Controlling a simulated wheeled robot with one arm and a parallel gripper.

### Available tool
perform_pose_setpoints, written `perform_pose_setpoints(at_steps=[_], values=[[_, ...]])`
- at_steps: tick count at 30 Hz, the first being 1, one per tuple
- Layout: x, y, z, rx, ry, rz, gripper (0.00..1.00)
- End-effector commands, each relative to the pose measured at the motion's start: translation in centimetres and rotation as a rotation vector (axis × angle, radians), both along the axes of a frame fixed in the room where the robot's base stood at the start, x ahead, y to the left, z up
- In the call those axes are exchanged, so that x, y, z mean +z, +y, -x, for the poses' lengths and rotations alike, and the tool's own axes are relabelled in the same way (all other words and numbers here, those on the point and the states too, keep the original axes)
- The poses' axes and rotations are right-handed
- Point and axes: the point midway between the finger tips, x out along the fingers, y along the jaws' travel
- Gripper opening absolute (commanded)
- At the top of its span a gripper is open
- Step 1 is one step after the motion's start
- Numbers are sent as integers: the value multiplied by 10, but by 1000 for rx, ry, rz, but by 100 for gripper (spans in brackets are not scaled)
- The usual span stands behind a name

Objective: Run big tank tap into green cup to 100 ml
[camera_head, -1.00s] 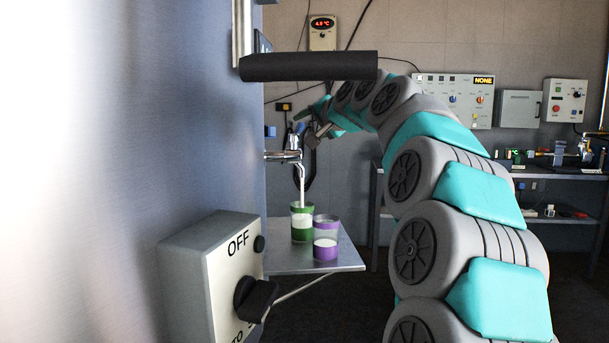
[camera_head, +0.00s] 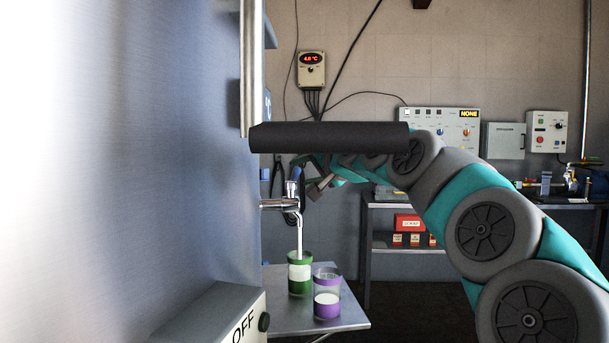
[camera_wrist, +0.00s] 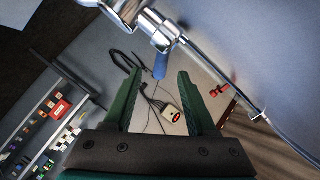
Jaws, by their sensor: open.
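The steel tap (camera_head: 281,204) on the big tank (camera_head: 190,150) has a blue handle (camera_head: 295,174), upright in the head view. A white stream runs from its spout into the green cup (camera_head: 300,286), which stands on a metal shelf (camera_head: 278,318). A white band shows in the cup; I cannot read its level against a mark. My gripper (camera_wrist: 160,74) is open. In the wrist view the blue handle tip (camera_wrist: 161,66) lies between its fingertips, with gaps on both sides. In the head view my fingers are small and partly hidden beside the tap.
A purple cup (camera_head: 327,308) with white contents stands right of the green cup. A switch box (camera_head: 235,318) marked OFF is on the tank's front. A black padded bar (camera_head: 325,138) crosses above the tap. A bench (camera_head: 410,204) stands along the back wall.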

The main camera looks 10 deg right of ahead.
Motion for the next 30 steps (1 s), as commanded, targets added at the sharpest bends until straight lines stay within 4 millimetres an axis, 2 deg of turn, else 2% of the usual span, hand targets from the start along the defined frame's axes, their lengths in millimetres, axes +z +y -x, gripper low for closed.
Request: perform_pose_setpoints(at_steps=[5,18,30], values=[[-3,4,-12,1,2,0,57],[-16,20,-64,0,3,0,57],[-17,21,-70,-1,-1,0,56]])
